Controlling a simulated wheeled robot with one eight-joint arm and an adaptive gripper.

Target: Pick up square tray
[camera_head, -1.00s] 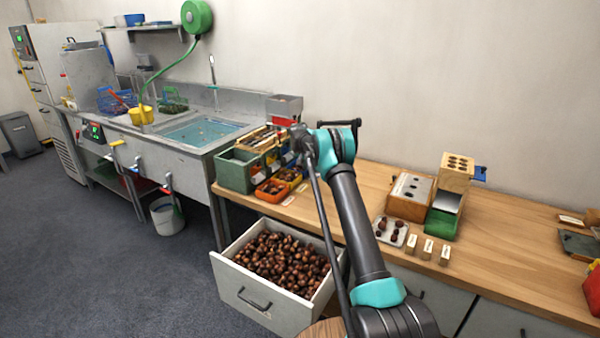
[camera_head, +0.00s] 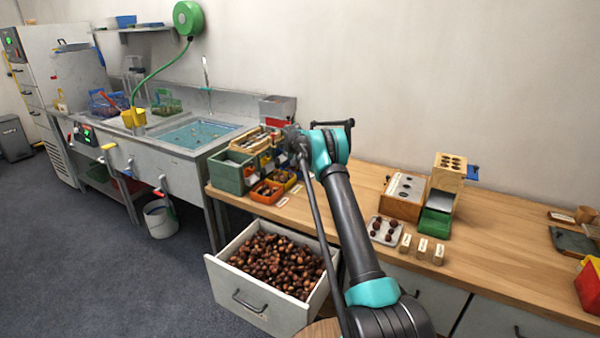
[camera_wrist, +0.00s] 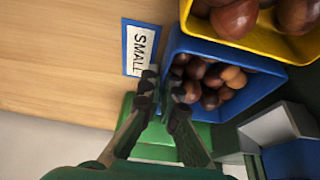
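A small square metal tray (camera_head: 374,237) holding several chestnuts lies on the wooden bench, right of my arm in the head view. It is not visible in the wrist view. My gripper (camera_wrist: 163,88) is far to its left, over the sorting bins. The wrist view shows its two fingers apart with a narrow gap and nothing held. The fingertips are by the rim of a blue bin (camera_wrist: 179,42) of chestnuts, near a "SMALL" label (camera_wrist: 140,48). In the head view my wrist hides part of the bins, and the fingertips are not clear.
A green bin (camera_head: 226,177) and an orange bin (camera_head: 266,192) stand at the bench's left end. An open drawer (camera_head: 236,296) of chestnuts juts out below.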

